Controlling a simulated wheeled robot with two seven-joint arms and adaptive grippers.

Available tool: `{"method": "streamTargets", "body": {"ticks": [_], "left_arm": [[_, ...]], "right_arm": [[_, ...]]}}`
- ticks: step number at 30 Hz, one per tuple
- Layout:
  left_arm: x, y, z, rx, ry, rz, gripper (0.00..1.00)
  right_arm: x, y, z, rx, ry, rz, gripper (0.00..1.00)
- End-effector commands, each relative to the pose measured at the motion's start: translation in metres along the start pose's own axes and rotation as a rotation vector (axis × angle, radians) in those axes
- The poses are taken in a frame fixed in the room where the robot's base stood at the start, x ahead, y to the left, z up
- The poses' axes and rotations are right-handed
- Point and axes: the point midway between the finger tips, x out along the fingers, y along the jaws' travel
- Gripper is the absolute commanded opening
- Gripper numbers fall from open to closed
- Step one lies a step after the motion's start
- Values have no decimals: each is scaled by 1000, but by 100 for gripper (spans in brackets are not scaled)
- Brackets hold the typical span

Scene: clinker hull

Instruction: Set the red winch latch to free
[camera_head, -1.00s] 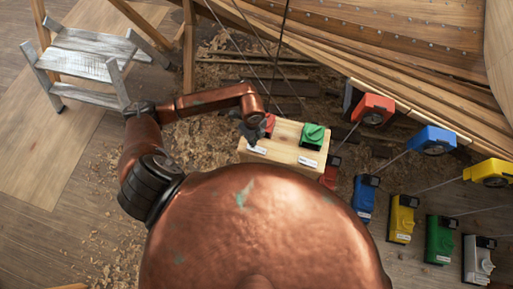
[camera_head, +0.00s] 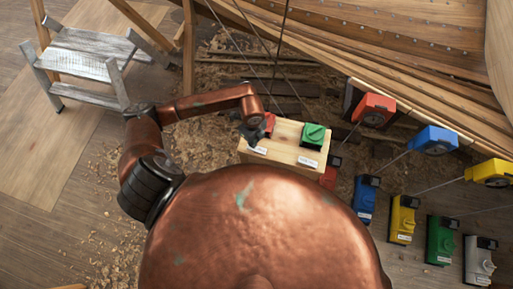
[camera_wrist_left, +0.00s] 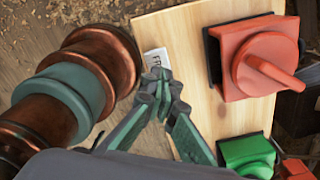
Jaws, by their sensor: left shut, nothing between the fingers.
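The red winch latch (camera_head: 268,122) is a red block with a round knob and a bar handle. It sits on the light wooden box (camera_head: 290,150), partly hidden by my left gripper in the head view. In the left wrist view the red latch (camera_wrist_left: 262,62) shows clearly, its handle pointing to the lower right. My left gripper (camera_head: 253,134) is shut and empty. In the wrist view its fingertips (camera_wrist_left: 163,90) are left of the latch, apart from it in the picture, over a white label (camera_wrist_left: 156,60) whose visible letters begin "FR". My right gripper is out of view.
A green latch (camera_head: 313,135) is beside the red one on the box. Several coloured winches, including a blue one (camera_head: 365,198), stand to the right, with red, blue and yellow blocks by the hull. A step stool (camera_head: 90,60) stands at upper left.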

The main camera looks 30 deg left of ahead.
Motion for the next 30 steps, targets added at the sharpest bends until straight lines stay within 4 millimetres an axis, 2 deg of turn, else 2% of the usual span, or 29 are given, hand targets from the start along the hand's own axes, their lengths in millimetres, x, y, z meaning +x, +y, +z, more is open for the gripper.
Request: {"method": "streamTargets", "body": {"ticks": [30], "left_arm": [[15, 0, 0, 0, 0, 1, 0]], "right_arm": [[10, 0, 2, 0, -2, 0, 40]]}}
